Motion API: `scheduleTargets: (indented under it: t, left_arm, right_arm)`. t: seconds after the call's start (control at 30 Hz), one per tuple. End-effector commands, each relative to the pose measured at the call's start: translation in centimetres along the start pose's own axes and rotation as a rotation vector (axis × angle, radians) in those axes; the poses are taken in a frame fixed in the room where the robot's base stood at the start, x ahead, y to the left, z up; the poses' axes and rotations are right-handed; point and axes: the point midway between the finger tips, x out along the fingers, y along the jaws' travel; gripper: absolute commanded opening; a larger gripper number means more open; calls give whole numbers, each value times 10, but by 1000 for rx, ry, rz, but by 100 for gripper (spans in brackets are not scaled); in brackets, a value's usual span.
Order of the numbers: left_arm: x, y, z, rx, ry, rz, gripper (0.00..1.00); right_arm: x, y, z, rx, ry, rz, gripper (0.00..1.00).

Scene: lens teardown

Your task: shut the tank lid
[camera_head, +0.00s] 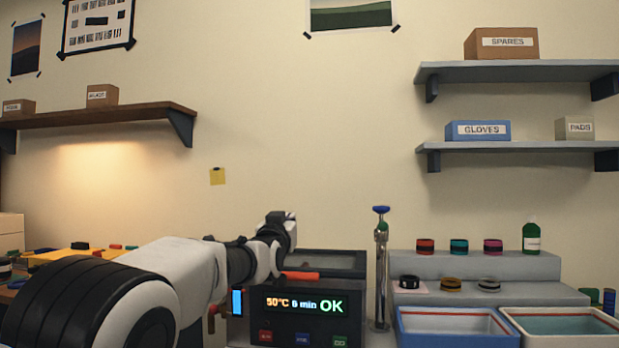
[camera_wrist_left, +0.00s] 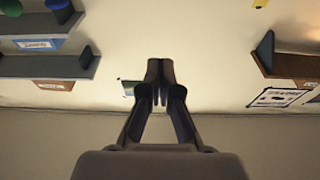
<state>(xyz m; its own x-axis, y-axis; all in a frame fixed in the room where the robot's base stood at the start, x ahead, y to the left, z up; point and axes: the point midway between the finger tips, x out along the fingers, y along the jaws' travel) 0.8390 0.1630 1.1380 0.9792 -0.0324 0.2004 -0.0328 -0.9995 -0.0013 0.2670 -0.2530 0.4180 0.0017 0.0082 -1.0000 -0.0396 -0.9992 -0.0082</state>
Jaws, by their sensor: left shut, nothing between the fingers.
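The tank (camera_head: 305,312) stands at the lower middle of the head view, a dark box with a lit display reading 50°C, 6 min and OK. Its dark-framed lid (camera_head: 340,262) appears to lie flat on top, with an orange handle (camera_head: 300,276) at the front edge. I cannot tell whether it sits fully down, as my left arm hides its left part. My left gripper (camera_head: 281,216) is above the lid's left side, apart from the handle. In the left wrist view its fingers (camera_wrist_left: 159,82) are together and empty, with the wall beyond. My right gripper is not in view.
A metal post with a blue knob (camera_head: 381,212) stands just right of the tank. Farther right are a grey stepped stand (camera_head: 420,265) with several rings, and two trays (camera_head: 458,343). Shelves (camera_head: 515,70) hang on the wall. The space above the tank's right half is clear.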

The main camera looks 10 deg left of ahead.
Motion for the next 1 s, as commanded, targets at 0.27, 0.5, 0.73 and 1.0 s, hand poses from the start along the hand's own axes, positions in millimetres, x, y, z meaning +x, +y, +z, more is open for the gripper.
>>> scheduleTargets:
  t: [0.27, 0.5, 0.73, 1.0]
  left_arm:
    - [-33, 0, 70, -1, 191, 1, 0]
    - [-44, 0, 94, 0, 254, 1, 0]
    - [-48, 0, 111, -1, 253, 1, 0]
    - [-49, 0, 117, -1, 247, 1, 0]
  right_arm:
    - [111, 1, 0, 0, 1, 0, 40]
    - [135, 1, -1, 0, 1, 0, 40]
    - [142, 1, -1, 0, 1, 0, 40]
    - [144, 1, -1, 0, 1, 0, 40]
